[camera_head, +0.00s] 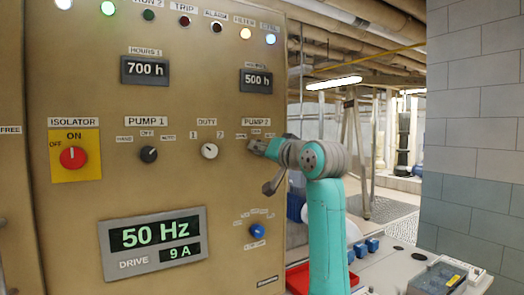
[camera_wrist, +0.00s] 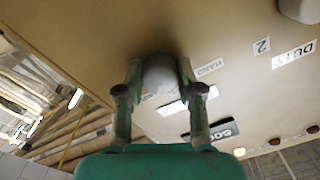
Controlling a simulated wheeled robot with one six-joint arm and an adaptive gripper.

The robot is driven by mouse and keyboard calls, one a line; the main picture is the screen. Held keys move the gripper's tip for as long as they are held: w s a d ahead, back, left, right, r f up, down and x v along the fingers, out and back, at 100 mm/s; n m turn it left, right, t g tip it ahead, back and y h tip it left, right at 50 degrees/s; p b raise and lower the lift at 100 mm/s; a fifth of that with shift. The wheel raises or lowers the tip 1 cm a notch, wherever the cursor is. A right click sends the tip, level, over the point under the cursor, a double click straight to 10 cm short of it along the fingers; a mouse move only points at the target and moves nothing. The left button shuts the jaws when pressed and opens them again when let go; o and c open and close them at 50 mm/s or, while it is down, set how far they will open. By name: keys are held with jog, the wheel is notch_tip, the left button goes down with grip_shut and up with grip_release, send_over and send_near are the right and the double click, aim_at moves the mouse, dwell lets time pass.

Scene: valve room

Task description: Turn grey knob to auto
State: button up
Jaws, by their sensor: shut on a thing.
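My gripper (camera_head: 257,146) is at the front of the tan control panel (camera_head: 232,200), just below the PUMP 2 label (camera_head: 256,121). In the wrist view my gripper (camera_wrist: 159,80) has its two fingers on either side of the grey knob (camera_wrist: 160,74), shut on it. The panel appears rotated there. A HAND label (camera_wrist: 210,68) shows beside the knob; the other position labels are partly hidden by a finger. In the head view the gripper hides the knob. I cannot tell which position the knob points to.
Left of my gripper are the pale DUTY knob (camera_head: 209,150), the dark PUMP 1 knob (camera_head: 148,154) and the red isolator knob (camera_head: 73,157). A blue knob (camera_head: 257,230) sits below. A bench with a grey box (camera_head: 445,280) stands at lower right.

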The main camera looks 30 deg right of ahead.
jog(key=shift+m, duration=0.5)
jog(key=o, duration=1.2)
jog(key=shift+c, duration=0.2)
jog(key=shift+s, duration=0.1)
jog(key=s, duration=1.1)
jog(key=shift+s+f, duration=0.15)
jog(key=shift+s, duration=0.25)
jog(key=shift+d, duration=0.15)
